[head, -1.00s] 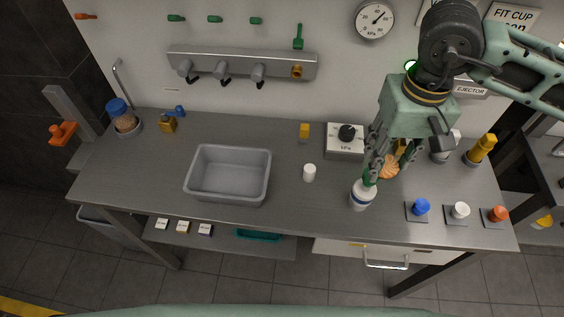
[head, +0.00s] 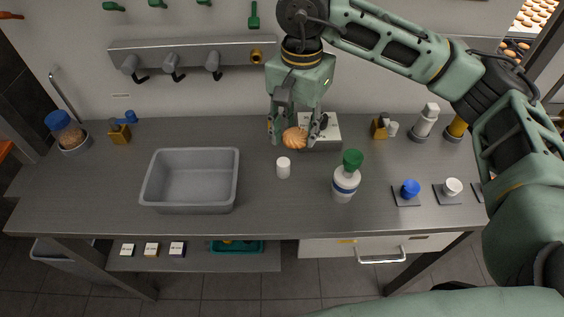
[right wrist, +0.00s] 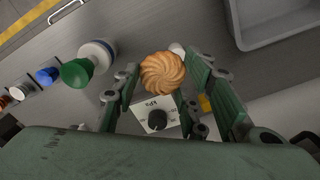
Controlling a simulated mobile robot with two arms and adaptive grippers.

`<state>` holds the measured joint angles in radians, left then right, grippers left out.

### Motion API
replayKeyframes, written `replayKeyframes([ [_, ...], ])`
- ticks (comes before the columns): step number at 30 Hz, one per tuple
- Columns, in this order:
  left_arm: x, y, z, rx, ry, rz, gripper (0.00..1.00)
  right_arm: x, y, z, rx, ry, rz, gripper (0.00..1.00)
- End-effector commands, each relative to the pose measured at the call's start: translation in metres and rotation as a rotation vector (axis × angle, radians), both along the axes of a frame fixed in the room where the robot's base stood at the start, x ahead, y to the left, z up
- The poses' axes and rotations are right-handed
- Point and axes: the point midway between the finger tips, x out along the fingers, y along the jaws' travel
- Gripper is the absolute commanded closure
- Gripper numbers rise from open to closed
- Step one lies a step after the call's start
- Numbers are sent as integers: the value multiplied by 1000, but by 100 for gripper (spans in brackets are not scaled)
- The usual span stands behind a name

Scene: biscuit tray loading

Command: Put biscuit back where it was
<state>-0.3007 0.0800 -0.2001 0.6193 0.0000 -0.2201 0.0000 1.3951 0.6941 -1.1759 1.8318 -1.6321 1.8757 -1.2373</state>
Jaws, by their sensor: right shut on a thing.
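The biscuit (head: 295,139) is round, golden brown and swirled. My right gripper (head: 294,130) is shut on it, one finger on each side, in front of the grey kPa dial box in the head view. The biscuit (right wrist: 162,73) also shows between the fingers in the right wrist view, with the dial box beyond it. It looks held above the bench; the exact height is hard to tell. Several similar biscuits (head: 541,14) lie in a lit area at the top right of the head view. My left gripper is not in view.
A white bottle with a green cap (head: 346,177) and a small white cylinder (head: 284,168) stand near the held biscuit. An empty grey bin (head: 190,207) is at left. Blue (head: 410,189) and white (head: 452,187) knobs sit at right. The front middle of the bench (head: 275,215) is clear.

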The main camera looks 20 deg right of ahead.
Motion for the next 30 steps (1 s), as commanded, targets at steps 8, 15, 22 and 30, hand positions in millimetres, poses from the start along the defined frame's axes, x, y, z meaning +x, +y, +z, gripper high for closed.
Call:
replayKeyframes([
  [8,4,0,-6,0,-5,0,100,27,16,-5,-1,2,-539,70],
  [15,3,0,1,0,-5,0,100,31,17,-20,-5,3,-674,70],
  [22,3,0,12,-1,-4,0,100,31,17,-60,-4,1,-674,70],
  [30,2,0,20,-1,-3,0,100,31,17,-85,-4,1,-672,70],
])
